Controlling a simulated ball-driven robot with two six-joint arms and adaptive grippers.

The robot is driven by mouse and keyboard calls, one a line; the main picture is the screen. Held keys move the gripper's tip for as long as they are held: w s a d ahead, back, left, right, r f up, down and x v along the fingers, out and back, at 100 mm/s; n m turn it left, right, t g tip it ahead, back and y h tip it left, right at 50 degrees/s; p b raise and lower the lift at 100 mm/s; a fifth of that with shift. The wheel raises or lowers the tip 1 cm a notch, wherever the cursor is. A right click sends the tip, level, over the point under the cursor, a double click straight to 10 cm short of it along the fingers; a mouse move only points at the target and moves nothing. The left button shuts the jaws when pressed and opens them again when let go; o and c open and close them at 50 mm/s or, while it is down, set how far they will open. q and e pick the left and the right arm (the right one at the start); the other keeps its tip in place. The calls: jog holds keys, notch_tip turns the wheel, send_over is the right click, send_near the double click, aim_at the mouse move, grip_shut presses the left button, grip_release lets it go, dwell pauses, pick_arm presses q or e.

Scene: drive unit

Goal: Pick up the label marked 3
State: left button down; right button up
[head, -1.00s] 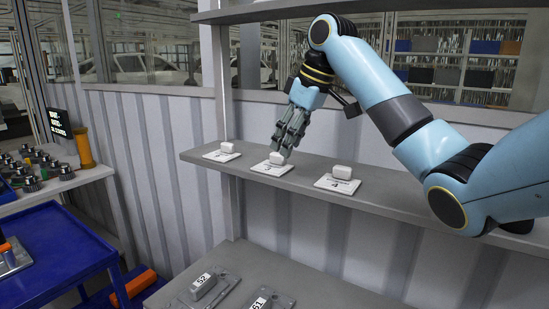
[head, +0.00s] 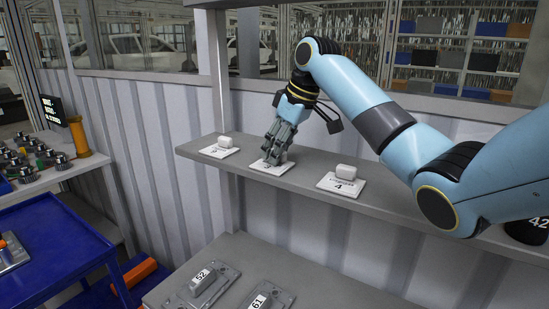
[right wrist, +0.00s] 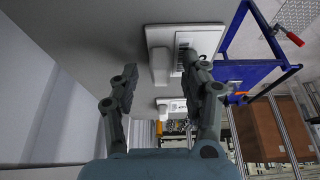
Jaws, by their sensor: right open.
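The label marked 3 (head: 261,166) is the middle one of the white labels on the grey shelf. Its raised block is hidden behind my right gripper (head: 275,155) in the head view. The right gripper points down at this label, with its fingers open around or just above the block. In the right wrist view, the label's white plate (right wrist: 206,37) and block (right wrist: 160,68) show ahead of the gripper (right wrist: 163,78). The block appears between the two fingers; I cannot tell whether they touch it. My left gripper is in neither view.
The label marked 4 (head: 340,184) sits to the right on the shelf (head: 300,176), and another label (head: 219,149) to the left. Below is a grey surface with parts marked 52 (head: 202,285) and 61 (head: 263,298). A blue table (head: 55,250) stands at the left.

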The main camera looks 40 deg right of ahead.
grip_shut()
jog(key=shift+r, duration=0.1)
dwell(0.4)
